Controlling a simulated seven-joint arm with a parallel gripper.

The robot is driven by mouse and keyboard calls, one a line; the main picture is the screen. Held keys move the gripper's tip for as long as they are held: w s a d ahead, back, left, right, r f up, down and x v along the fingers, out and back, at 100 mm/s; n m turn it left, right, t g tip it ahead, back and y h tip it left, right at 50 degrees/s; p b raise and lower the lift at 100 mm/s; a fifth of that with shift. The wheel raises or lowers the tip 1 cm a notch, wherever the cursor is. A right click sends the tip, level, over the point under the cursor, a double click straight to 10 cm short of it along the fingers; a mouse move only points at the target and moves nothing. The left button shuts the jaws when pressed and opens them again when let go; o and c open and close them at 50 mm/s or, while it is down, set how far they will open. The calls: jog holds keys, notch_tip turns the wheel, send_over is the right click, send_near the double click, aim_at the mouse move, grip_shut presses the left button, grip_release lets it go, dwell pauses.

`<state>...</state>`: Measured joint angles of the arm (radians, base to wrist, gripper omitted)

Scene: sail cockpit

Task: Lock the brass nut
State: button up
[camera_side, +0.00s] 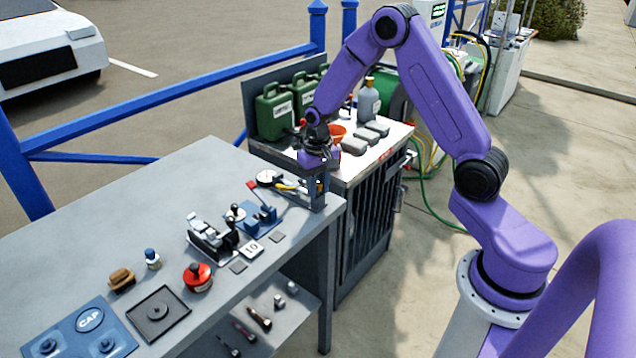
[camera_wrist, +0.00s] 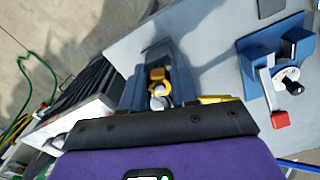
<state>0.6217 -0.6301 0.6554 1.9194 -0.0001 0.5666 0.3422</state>
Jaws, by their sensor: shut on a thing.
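The brass nut (camera_wrist: 157,74) shows in the wrist view above a small silver fitting (camera_wrist: 158,92), between grey-blue upright sides. In the side view, brass (camera_side: 319,186) shows inside the grey bracket (camera_side: 317,201) at the bench's right corner. My gripper (camera_side: 318,160) points down right over this bracket.
A yellow-handled tool (camera_side: 288,187) and a round gauge (camera_side: 267,178) lie just left of the bracket. A blue fixture with a red-tipped lever (camera_side: 262,217) stands nearer. Green cans (camera_side: 273,111) and a grey bottle (camera_side: 369,101) stand on the cabinet behind. The bench's rear left is clear.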

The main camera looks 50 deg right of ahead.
jog(key=shift+m, duration=0.4)
